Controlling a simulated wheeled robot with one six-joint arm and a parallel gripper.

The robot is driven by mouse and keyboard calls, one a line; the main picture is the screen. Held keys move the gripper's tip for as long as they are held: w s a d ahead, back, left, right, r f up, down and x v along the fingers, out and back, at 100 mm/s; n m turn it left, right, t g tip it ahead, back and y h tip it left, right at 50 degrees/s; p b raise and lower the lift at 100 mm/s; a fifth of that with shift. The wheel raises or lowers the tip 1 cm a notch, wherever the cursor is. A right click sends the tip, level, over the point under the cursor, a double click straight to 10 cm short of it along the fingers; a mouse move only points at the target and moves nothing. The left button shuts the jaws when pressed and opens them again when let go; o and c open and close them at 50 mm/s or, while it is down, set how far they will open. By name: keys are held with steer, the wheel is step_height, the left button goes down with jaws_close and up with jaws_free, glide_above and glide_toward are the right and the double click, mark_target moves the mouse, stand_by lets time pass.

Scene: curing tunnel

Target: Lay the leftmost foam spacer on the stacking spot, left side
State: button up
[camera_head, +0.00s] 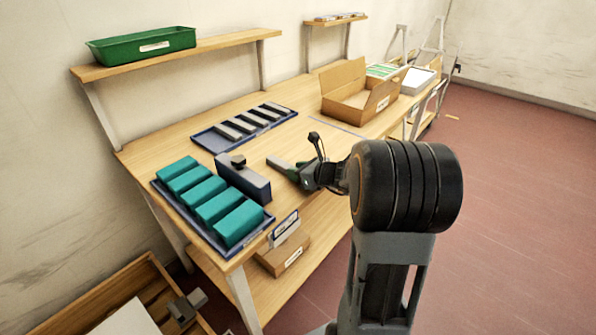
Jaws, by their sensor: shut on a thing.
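My gripper (301,173) is over the middle of the wooden table and shut on a slim grey bar (278,162). The bar points to the left, and my gripper hides its near end. It resembles the grey bars, likely foam spacers (243,125), lying side by side in a blue tray (207,141) farther back. The tray's left end is bare. I cannot tell whether the held bar touches the table. A thin bluish line (340,128) on the table in front of the cardboard box may edge the stacking spot; my arm hides part of that area.
Several teal blocks (235,222) fill a blue tray (255,232) at the table's near left. A dark blue-grey block with a black knob (243,180) stands beside them. An open cardboard box (345,108) is at the back right. A green bin (140,46) sits on a shelf.

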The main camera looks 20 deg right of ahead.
steer(key=o, duration=0.9)
steer(key=shift+r+p, duration=0.25)
steer(key=shift+p, duration=0.1)
steer(key=p+v, duration=0.2)
steer(key=v, duration=0.9)
steer(key=s+a+f+n+g+h, duration=0.1)
steer(key=s+a+n+g, duration=0.3)
steer(key=n, duration=1.1)
steer(key=s+a+f+n+g+h, duration=0.2)
steer(key=s+a+n, duration=0.6)
steer(key=n, duration=0.8)
steer(key=a+g+h, duration=0.2)
steer(key=g, duration=0.1)
steer(key=shift+s+a, duration=0.25)
